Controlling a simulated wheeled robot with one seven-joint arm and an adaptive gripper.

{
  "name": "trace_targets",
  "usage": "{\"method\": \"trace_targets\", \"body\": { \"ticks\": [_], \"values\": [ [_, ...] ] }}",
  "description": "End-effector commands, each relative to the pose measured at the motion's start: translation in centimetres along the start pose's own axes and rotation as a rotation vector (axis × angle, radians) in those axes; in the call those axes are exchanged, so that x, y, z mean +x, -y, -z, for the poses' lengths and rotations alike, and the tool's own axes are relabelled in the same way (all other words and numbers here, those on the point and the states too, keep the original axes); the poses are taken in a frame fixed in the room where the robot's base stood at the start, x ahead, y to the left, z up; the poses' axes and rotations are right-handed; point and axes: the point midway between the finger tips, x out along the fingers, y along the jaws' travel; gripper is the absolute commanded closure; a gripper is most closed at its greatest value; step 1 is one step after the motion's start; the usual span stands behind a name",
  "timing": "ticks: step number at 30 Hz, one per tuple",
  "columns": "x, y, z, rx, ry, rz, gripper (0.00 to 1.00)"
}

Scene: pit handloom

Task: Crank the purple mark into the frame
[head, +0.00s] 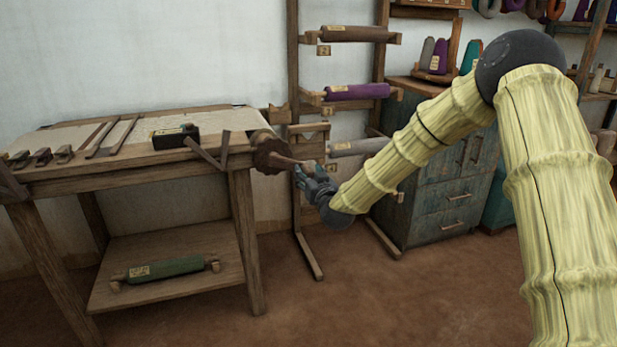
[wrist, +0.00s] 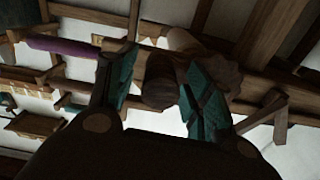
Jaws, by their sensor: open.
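A wooden toothed wheel (head: 272,155) sits at the right end of the work table, with a wooden crank handle (head: 290,163) pointing toward my gripper (head: 303,173). In the wrist view, my gripper (wrist: 158,75) is open, and its teal fingers stand on either side of the round wooden handle end (wrist: 158,92). I cannot tell whether either finger touches it. The toothed wheel (wrist: 222,72) shows behind the right finger. A small black frame-like box (head: 176,137) stands on the pale cloth (head: 145,125) on the table. I see no purple mark on the cloth; it may be hidden or too small.
The wooden table (head: 130,172) holds several small tools at its left; a green roller (head: 165,268) lies on its lower shelf. A rack behind holds a purple roller (head: 357,91) and others. A blue cabinet (head: 440,190) stands at right. The front floor is clear.

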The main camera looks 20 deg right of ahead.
Motion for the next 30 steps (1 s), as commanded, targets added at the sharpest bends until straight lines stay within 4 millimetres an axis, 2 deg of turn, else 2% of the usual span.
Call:
{"method": "trace_targets", "body": {
  "ticks": [6, 8, 15, 23, 30],
  "values": [
    [0.0, 0.0, 0.0, 0.0, 0.0, 0.0, 0.49],
    [0.0, 0.0, 0.0, 0.0, 0.0, 0.0, 0.58],
    [0.0, 0.0, 0.0, 0.0, 0.0, 0.0, 1.0],
    [0.0, 0.0, 0.2, -0.013, 0.0, 0.0, 1.0],
    [0.0, -0.1, 1.4, -0.105, 0.001, 0.002, 1.0]
  ]
}}
